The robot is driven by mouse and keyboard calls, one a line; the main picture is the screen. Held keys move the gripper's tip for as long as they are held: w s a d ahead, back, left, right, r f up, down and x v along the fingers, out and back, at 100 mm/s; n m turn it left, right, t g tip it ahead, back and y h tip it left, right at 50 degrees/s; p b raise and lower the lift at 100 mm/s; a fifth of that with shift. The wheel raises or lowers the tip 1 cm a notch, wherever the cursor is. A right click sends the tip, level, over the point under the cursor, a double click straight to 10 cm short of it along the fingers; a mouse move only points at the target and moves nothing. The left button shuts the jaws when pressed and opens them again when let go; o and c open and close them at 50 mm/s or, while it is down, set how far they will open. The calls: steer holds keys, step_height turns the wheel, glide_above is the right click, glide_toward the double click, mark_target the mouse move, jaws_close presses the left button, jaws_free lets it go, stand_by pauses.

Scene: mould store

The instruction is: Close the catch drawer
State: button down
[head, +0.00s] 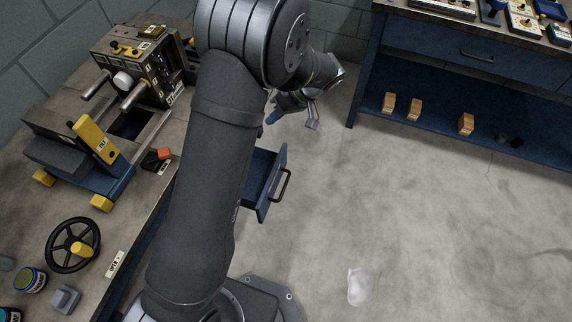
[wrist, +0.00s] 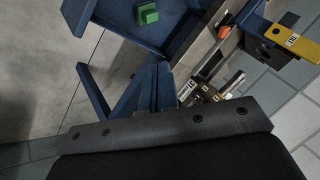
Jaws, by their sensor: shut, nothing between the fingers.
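The catch drawer (head: 262,184) is a blue open-topped drawer with a black bar handle (head: 284,185). In the head view it juts out to the right from under the bench, partly hidden behind my arm. In the wrist view the drawer (wrist: 120,14) shows at the top, cut off by the edge, with a green block (wrist: 147,13) inside. My gripper (head: 313,117) is shut and empty. In the head view it appears above and right of the drawer, apart from it. The wrist view shows a grey bar close by, without clear fingertips.
The bench (head: 40,205) at left carries a machine with yellow parts, a black handwheel (head: 73,245) and small jars. A blue shelf unit (head: 440,95) with wooden blocks stands at the back right. The floor (head: 420,210) right of the drawer is clear except for a pale patch (head: 358,287).

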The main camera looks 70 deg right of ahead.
steer(key=s+a+f+m+t+h, duration=0.1)
steer(key=s+a+f+m+h, duration=0.1)
steer(key=s+f+m, duration=0.5)
steer(key=s+a+f+m+t+h, duration=0.1)
steer(key=s+a+f+m, duration=0.2)
steer(key=s, duration=0.6)
steer(key=m, duration=0.1)
glide_toward(278, 167)
step_height(278, 167, down, 4)
steer(key=w, duration=0.3)
steer(key=shift+w, duration=0.6)
steer(key=w, duration=2.7)
steer(key=shift+w, duration=0.35)
